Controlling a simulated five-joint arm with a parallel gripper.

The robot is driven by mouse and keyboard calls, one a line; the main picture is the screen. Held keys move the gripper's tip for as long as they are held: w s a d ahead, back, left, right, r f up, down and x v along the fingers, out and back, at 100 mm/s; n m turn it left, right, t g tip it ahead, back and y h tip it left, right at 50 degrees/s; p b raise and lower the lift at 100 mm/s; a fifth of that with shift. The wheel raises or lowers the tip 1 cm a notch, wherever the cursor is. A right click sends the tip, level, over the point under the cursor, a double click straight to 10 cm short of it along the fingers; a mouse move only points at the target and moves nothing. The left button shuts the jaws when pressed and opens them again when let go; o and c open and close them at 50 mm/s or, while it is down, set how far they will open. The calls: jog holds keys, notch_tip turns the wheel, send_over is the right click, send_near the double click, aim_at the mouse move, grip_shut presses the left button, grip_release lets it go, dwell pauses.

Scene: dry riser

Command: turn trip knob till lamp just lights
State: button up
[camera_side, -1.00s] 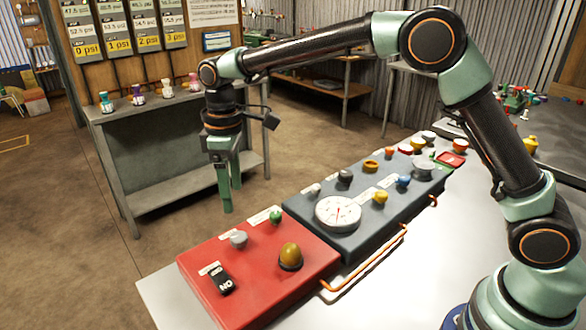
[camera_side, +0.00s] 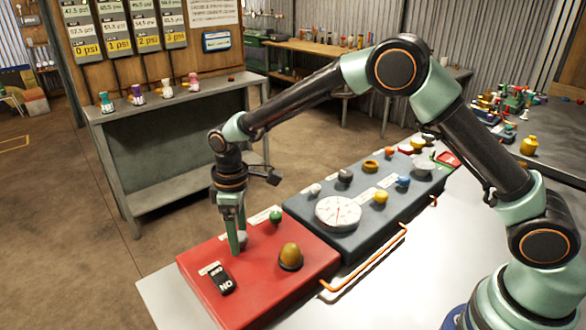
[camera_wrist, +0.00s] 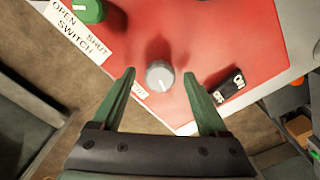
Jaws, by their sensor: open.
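The grey knob (camera_wrist: 159,76) with a white pointer line stands on the red panel (camera_wrist: 215,45). In the side view the grey knob (camera_side: 243,238) is partly hidden by a finger. The label beside it is mostly covered, so I cannot read it. My gripper (camera_wrist: 159,73) is open, one finger on each side of the knob with gaps between. In the side view my gripper (camera_side: 237,246) points down over the panel's left rear part. An amber dome lamp (camera_side: 290,256) stands on the same panel and shows no clear glow.
A green knob (camera_wrist: 88,10) labelled as an open/shut switch is close by; it also shows in the side view (camera_side: 276,216). A black ON/OFF rocker (camera_wrist: 227,87) is on the other side. The grey panel (camera_side: 345,245) with a dial (camera_side: 338,213) adjoins the red one.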

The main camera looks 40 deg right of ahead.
grip_shut()
jog(key=shift+m, duration=2.8)
grip_release()
